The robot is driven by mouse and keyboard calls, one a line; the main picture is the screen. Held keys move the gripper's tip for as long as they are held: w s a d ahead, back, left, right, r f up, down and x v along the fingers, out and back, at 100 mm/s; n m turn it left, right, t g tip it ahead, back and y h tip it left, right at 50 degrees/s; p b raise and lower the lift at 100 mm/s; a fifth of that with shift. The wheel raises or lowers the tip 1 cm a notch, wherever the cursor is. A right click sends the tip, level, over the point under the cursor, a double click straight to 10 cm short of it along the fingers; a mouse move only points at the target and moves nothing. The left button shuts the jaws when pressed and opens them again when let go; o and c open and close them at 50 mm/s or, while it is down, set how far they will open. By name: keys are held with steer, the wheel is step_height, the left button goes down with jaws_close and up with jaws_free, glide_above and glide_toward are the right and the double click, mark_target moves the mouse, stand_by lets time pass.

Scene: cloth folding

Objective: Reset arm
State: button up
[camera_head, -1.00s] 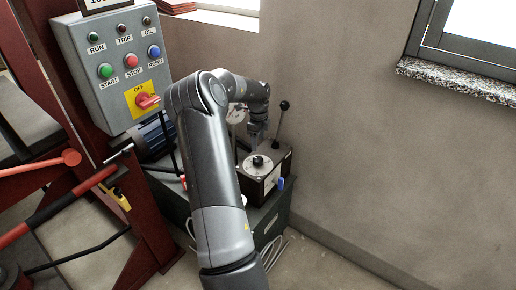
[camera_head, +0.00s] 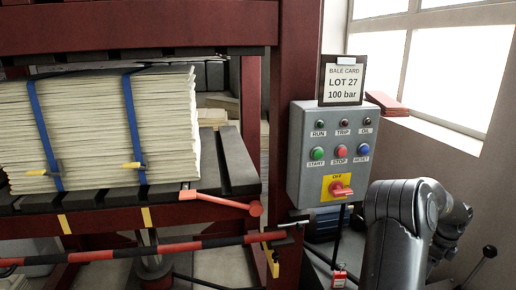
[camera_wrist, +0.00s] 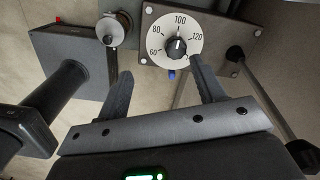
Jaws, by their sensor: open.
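My gripper (camera_wrist: 161,66) is open and empty in the wrist view, its two dark fingers apart. A white dial (camera_wrist: 176,42) with marks from 60 to 120 lies beyond the fingertips, and the right fingertip overlaps its lower right edge in the picture. The dial's black knob (camera_wrist: 176,47) points near 100. A blue tab (camera_wrist: 172,75) shows just below the dial's plate. In the head view, only part of my arm shows at the lower right, and my gripper is out of sight there.
A grey control box (camera_head: 325,185) with buttons and a red OFF switch (camera_head: 340,188) stands left of my arm. A black-knobbed lever (camera_head: 489,252) is to its right. A press frame (camera_head: 290,80) holds a strapped stack (camera_head: 90,125). A red-handled bar (camera_head: 225,202) sticks out below.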

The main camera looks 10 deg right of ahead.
steer(key=a+r+n+t, duration=0.1)
steer(key=a+r+n, duration=0.45)
steer(key=a, duration=0.45)
steer(key=w+a+r+n+t, duration=0.1)
steer(key=a+r+n, duration=0.4)
steer(key=a, duration=0.5)
steer(key=a+r+n, duration=0.4)
steer(key=a+r, duration=0.3)
steer(key=a, duration=0.3)
steer(key=s+a+r+n+t, duration=0.1)
steer(key=s+a+n, duration=0.7)
steer(key=a, duration=0.2)
steer(key=s+a+r+n+t, duration=0.1)
steer(key=s+a+n+t, duration=0.1)
steer(key=s+a+n, duration=0.6)
steer(key=a, duration=0.3)
steer(key=shift+s+a+n, duration=0.15)
steer(key=shift+a+n, duration=0.05)
steer(key=shift+n, duration=0.15)
steer(key=shift+c, duration=0.3)
